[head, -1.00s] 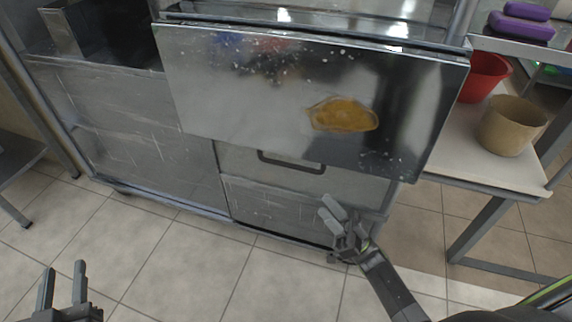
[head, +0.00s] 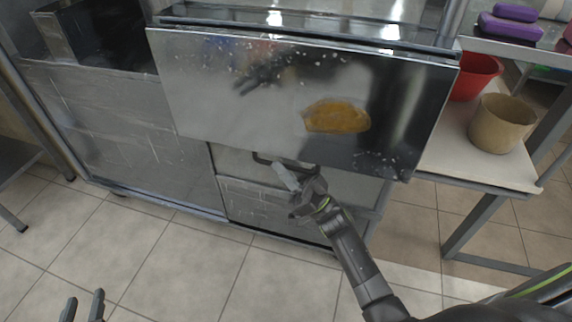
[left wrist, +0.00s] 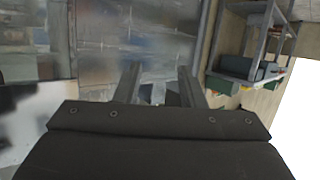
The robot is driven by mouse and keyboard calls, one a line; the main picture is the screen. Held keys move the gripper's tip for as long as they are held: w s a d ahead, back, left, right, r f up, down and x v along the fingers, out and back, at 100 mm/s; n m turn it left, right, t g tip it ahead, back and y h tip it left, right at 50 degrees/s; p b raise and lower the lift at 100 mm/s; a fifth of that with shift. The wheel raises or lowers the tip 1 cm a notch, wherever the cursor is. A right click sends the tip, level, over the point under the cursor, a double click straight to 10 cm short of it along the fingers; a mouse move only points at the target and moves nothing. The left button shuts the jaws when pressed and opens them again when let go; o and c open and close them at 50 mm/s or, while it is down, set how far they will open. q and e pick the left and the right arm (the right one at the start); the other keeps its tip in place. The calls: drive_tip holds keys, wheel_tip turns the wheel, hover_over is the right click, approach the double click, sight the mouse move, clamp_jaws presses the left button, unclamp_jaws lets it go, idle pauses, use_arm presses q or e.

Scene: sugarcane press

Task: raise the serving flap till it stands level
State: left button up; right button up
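The serving flap (head: 245,95) is a shiny metal panel with an orange-brown stain and pale specks. In the head view it hangs down from its upper edge on the front of the metal cabinet. My right gripper (head: 286,184) is just below the flap's lower edge, in front of the drawer handle; one pale finger shows clearly, and its opening is hard to judge. I see no clear contact with the flap. My left gripper (head: 82,308) is low at the left, open and empty, away from the flap. Its spread fingers also show in the left wrist view (left wrist: 158,88).
The cabinet front (head: 110,130) fills the left. A black drawer handle (head: 268,160) sits under the flap. At right, a side table (head: 435,165) carries a red bowl (head: 478,75) and a tan pot (head: 500,124). Tiled floor in front is clear.

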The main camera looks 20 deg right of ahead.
clamp_jaws()
idle(0.3)
